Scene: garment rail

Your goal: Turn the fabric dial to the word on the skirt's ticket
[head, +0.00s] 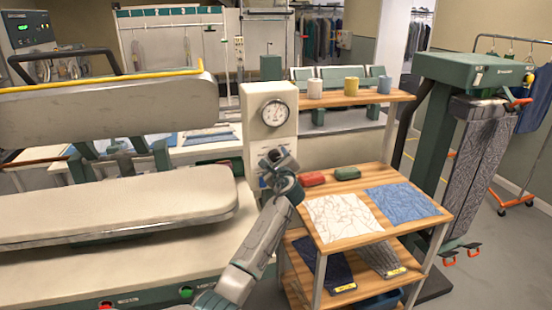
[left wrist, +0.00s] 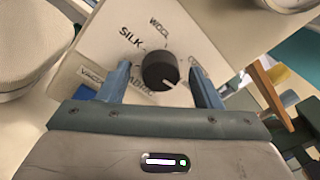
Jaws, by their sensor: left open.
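The fabric dial (left wrist: 157,66) is a round black knob on a pale control panel (left wrist: 85,70) in the left wrist view. SILK lies at its upper left, WOOL above it, and a word starting CO to its right, partly hidden by a finger. The knob's white mark points to the lower right. My left gripper (left wrist: 161,80) is open, its two blue-grey fingers on either side of the knob; contact is unclear. In the head view my left gripper (head: 277,166) is at the panel and covers the dial. I cannot pick out the skirt or read its ticket. My right gripper is not in view.
A gauge (head: 275,113) sits above the dial. A wooden cart (head: 385,240) to the right holds folded cloths, including a dark one (head: 325,265) and a grey one (head: 382,258) with small yellow tags. A padded press (head: 110,205) stands left. Grey patterned cloth (head: 478,150) hangs right.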

